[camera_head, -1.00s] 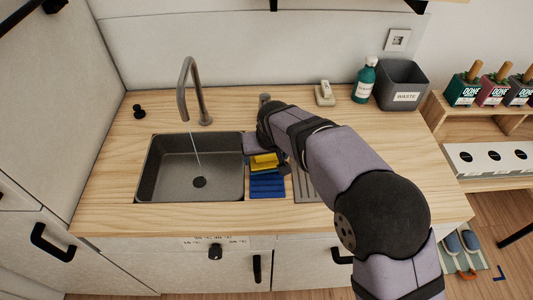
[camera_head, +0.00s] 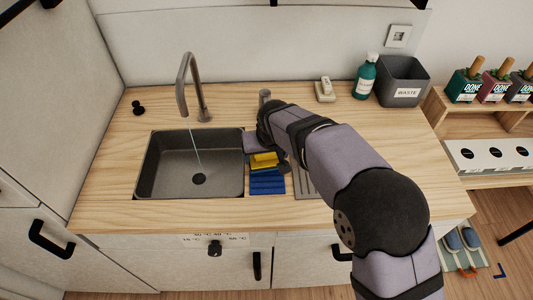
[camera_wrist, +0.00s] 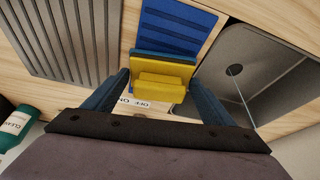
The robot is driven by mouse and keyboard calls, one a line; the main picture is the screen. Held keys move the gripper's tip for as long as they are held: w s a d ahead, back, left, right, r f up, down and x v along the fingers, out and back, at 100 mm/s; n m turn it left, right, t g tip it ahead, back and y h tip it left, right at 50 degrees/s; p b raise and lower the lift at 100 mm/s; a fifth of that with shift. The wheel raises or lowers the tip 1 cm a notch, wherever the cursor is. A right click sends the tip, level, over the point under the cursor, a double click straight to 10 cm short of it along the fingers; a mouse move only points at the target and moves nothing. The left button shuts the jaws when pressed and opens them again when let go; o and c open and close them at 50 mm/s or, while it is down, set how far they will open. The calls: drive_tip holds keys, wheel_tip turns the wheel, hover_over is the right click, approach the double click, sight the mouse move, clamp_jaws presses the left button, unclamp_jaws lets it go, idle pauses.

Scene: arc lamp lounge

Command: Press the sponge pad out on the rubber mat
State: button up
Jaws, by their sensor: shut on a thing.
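The sponge pad (camera_wrist: 165,73), yellow with a dark blue edge and a raised yellow block, is between the two fingers of my gripper (camera_wrist: 160,80) in the wrist view. My gripper is shut on its sides. In the head view the sponge pad (camera_head: 264,160) is over the far part of the blue ridged rubber mat (camera_head: 267,185), to the right of the sink. The mat (camera_wrist: 180,22) also shows beyond the pad in the wrist view. I cannot tell whether the pad touches the mat. My arm partly hides the gripper in the head view.
A dark sink (camera_head: 165,175) with running water from the tap (camera_head: 184,85) lies left of the mat. A grooved drainer (camera_head: 305,184) lies right of it. A green bottle (camera_head: 366,80) and a waste bin (camera_head: 403,80) stand at the back right.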

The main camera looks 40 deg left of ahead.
drive_tip(key=shift+f+b, duration=0.3)
drive_tip(key=shift+f, duration=0.2)
idle(0.6)
drive_tip(key=shift+s+d+f, duration=0.1)
drive_tip(key=shift+f, duration=0.15)
idle(0.5)
drive_tip(key=shift+r, duration=0.1)
drive_tip(key=shift+r+p, duration=2.65)
drive_tip(key=shift+r, duration=0.9)
